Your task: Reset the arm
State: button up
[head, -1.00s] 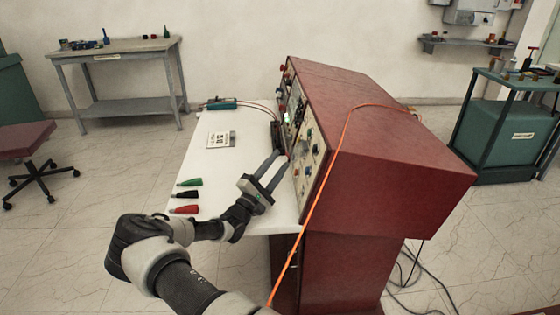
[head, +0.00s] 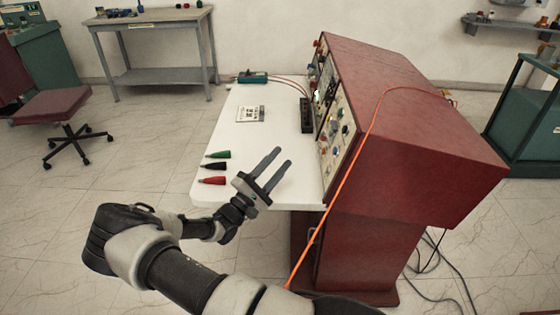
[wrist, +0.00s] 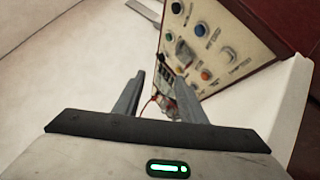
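My gripper (head: 273,170) is over the near part of the white table, its two fingers parallel with an empty gap between them. In the wrist view the fingers (wrist: 160,95) are also apart, with nothing between them. The red control cabinet (head: 415,140) stands on the right of the table, and its panel of knobs and buttons (head: 338,125) faces left. In the wrist view the panel (wrist: 215,45) is beyond and right of the fingers. The fingertips are apart from the panel.
Green (head: 218,154), black (head: 214,166) and red (head: 212,181) connectors lie left of my gripper on the white table (head: 270,140). A printed card (head: 250,114) lies farther back. An orange cable (head: 345,185) hangs over the cabinet. A red chair (head: 55,105) stands on open floor at left.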

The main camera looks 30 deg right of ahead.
jog(key=s+r+m+g+y, duration=0.4)
jog(key=s+m+g+y, duration=0.6)
jog(key=s, duration=0.4)
jog(key=s+a+r+n+t+y, duration=0.1)
jog(key=s+a+r+t+y, duration=0.3)
jog(key=s+a+r+y, duration=0.45)
jog(key=s+a+r+n+t+y, duration=0.1)
jog(key=s+a+r+t+y, duration=0.3)
jog(key=a+r, duration=0.7)
notch_tip(320, 180, up, 16)
jog(key=a+h+p, duration=0.1)
jog(key=p, duration=1.7)
jog(key=shift+s+a+f+t, duration=0.15)
jog(key=shift+s+a+t, duration=0.2)
jog(key=shift+s, duration=0.1)
